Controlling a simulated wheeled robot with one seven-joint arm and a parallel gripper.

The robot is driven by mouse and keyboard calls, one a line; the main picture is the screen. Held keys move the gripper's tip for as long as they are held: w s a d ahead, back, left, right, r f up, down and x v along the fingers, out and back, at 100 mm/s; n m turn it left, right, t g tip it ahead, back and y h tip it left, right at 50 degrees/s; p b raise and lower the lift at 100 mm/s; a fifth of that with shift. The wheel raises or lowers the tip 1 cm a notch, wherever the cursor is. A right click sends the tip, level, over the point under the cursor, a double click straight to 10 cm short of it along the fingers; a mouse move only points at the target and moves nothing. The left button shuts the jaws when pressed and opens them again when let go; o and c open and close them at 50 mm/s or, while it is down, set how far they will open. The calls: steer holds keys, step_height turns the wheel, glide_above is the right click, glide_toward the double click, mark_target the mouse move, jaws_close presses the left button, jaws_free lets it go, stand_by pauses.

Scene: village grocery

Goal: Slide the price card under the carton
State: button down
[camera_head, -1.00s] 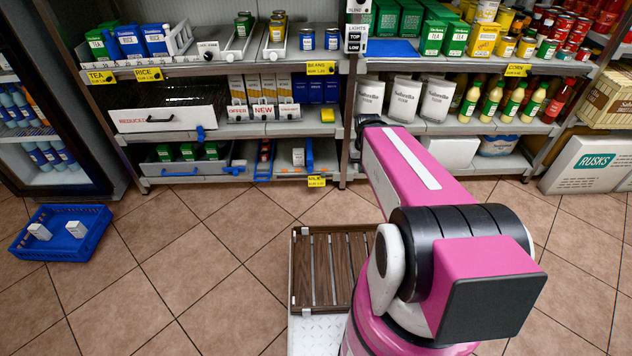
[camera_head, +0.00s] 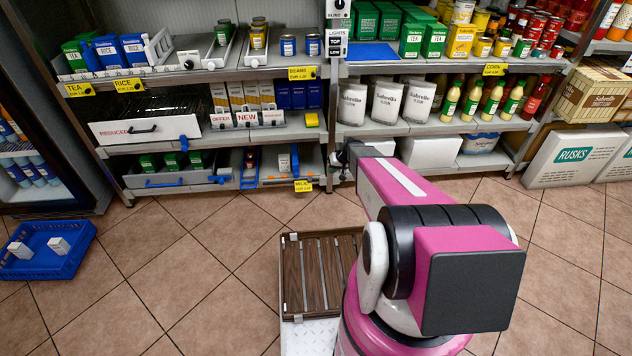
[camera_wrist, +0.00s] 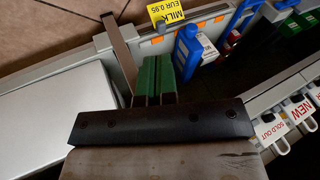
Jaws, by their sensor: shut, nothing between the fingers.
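A yellow price card reading MILK (camera_head: 302,185) is on the front edge of the bottom shelf; it also shows in the wrist view (camera_wrist: 167,12). A small white carton (camera_head: 284,161) stands in a blue-sided lane on the bottom shelf behind that card. My gripper (camera_wrist: 155,78), with green fingers, is shut and empty, beside the shelf edge and apart from the card. My arm hides its fingertips in the head view.
Sign cards NEW (camera_head: 247,119) and OFFER (camera_head: 222,120) stand on the middle shelf, above the milk lane. A grey upright (camera_head: 329,130) divides the shelf bays. A blue crate (camera_head: 50,262) lies on the floor at left. The floor before the shelves is mostly clear.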

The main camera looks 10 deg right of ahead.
steer(key=w+d+f+t, duration=0.2)
steer(key=w+f, duration=0.6)
steer(key=f, duration=0.2)
glide_toward(303, 183)
steer(key=w+d+f, duration=0.2)
steer(key=d+f, duration=0.2)
steer(key=shift+a+f+y, duration=0.15)
steer(key=shift+a+y, duration=0.25)
steer(key=shift+a, duration=0.1)
steer(key=shift+a, duration=2.4)
